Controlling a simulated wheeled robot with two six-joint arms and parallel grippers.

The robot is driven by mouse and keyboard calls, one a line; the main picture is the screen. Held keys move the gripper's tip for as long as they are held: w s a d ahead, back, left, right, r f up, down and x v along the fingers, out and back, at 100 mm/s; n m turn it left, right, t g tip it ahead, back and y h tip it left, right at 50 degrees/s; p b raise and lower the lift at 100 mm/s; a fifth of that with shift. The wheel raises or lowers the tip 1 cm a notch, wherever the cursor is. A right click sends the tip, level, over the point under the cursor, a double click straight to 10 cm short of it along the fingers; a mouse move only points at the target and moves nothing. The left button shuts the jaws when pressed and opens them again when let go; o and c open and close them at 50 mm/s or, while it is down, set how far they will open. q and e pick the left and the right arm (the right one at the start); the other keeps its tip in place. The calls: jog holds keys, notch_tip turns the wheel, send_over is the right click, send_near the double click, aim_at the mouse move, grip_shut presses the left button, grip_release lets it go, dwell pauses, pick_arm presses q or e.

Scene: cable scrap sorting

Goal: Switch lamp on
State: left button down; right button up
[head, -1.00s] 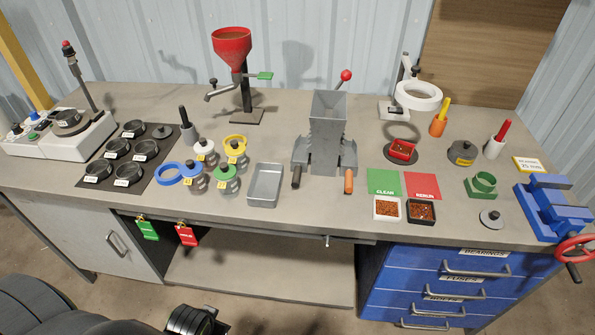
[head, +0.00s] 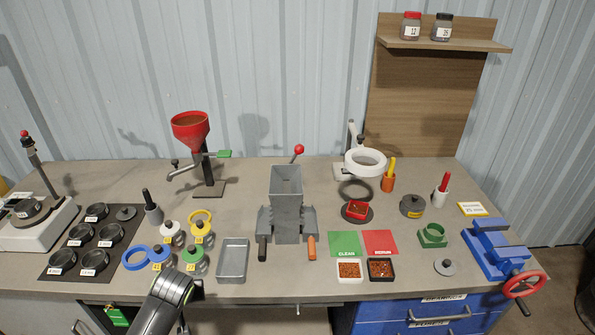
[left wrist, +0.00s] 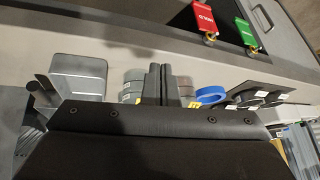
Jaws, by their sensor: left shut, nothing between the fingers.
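The lamp is a white ring lamp (head: 365,162) on a light stand at the back right of the bench, with a pale base (head: 345,173) behind and left of the ring. I cannot tell from its white ring whether it is lit. Below the ring, a small red dish (head: 356,209) sits on a dark round pad. My left gripper (left wrist: 160,84) is shut and empty in the left wrist view, over the bench's front area and far from the lamp. In the head view only part of my left arm shows at the bottom. My right gripper is not in view.
A grey hopper machine (head: 287,190) with a red-knobbed lever stands mid-bench, between my left arm and the lamp. A red funnel (head: 190,128) on a stand is at back left. Weights and a metal tray (head: 233,260) lie near the front. A blue vise (head: 495,248) is at right.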

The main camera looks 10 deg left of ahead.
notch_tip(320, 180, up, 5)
jog(key=p, duration=0.3)
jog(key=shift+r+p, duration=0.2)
jog(key=shift+p, duration=0.2)
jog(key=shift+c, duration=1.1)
pick_arm(q)
jog(key=w+a+r+n, duration=0.2)
jog(key=w+a+r, duration=0.1)
jog(key=w+r, duration=0.2)
jog(key=w+a+r+n+y, duration=0.1)
jog(key=w+a+r+n, duration=0.1)
jog(key=w+a+r, duration=0.2)
jog(key=w+r, duration=0.1)
jog(key=w, duration=0.2)
jog(key=shift+w+a+r+y, duration=0.15)
jog(key=shift+w+r+y, duration=0.15)
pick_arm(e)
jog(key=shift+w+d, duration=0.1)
